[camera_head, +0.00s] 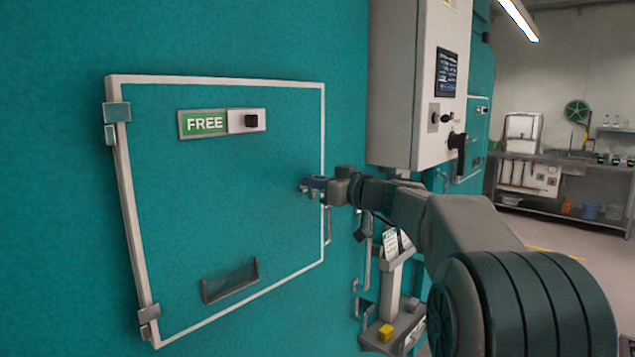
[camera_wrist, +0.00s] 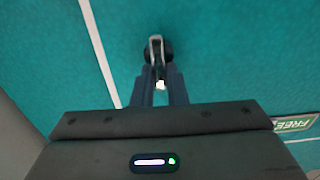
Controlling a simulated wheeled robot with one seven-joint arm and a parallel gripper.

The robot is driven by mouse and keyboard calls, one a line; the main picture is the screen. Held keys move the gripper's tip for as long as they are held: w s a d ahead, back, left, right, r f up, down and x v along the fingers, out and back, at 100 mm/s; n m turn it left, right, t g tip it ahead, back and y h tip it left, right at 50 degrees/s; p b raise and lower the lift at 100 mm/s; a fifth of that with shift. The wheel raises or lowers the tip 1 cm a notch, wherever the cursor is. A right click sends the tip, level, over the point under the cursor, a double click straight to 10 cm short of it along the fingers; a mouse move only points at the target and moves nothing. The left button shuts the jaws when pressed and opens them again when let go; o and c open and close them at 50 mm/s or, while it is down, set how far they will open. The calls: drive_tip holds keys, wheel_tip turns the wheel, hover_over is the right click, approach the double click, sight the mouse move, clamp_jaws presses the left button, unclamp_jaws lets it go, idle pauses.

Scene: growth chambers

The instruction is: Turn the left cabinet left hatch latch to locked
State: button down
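The left hatch (camera_head: 215,220) is a teal panel with a pale frame, and it looks closed. Its latch (camera_wrist: 155,48) is a round black base with a pale metal lever in the wrist view. In the head view the latch is mostly hidden by my gripper (camera_head: 308,186), at the hatch's right edge. In the wrist view, my gripper (camera_wrist: 160,82) has its two dark fingers close on either side of the lever's lower end. I cannot tell whether they press on it. The lever lies nearly upright in that picture.
A grey control box (camera_head: 410,90) juts out right of the hatch, above my arm. A stand with a yellow button (camera_head: 386,332) is below.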

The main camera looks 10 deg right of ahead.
drive_tip(key=shift+f+b, duration=0.1)
drive_tip(key=shift+b, duration=0.3)
drive_tip(key=m+b, duration=0.2)
drive_tip(key=m, duration=0.4)
drive_tip(key=d+f+m+b, duration=0.1)
drive_tip(key=m+b, duration=0.2)
drive_tip(key=m, duration=0.3)
drive_tip(key=m+b, duration=0.2)
drive_tip(key=m, duration=0.3)
drive_tip(key=shift+w+d+f+m, duration=0.15)
drive_tip(key=shift+w+m, duration=0.25)
idle(0.3)
drive_tip(key=c, duration=1.4)
unclamp_jaws()
drive_tip(key=shift+c, duration=0.2)
drive_tip(key=shift+d+b, duration=0.1)
drive_tip(key=shift+b, duration=0.2)
drive_tip(key=b+v, duration=0.2)
drive_tip(key=v, duration=1.1)
drive_tip(key=shift+s+d+b, duration=0.25)
drive_tip(key=shift+s+b, duration=0.1)
drive_tip(key=shift+b, duration=0.05)
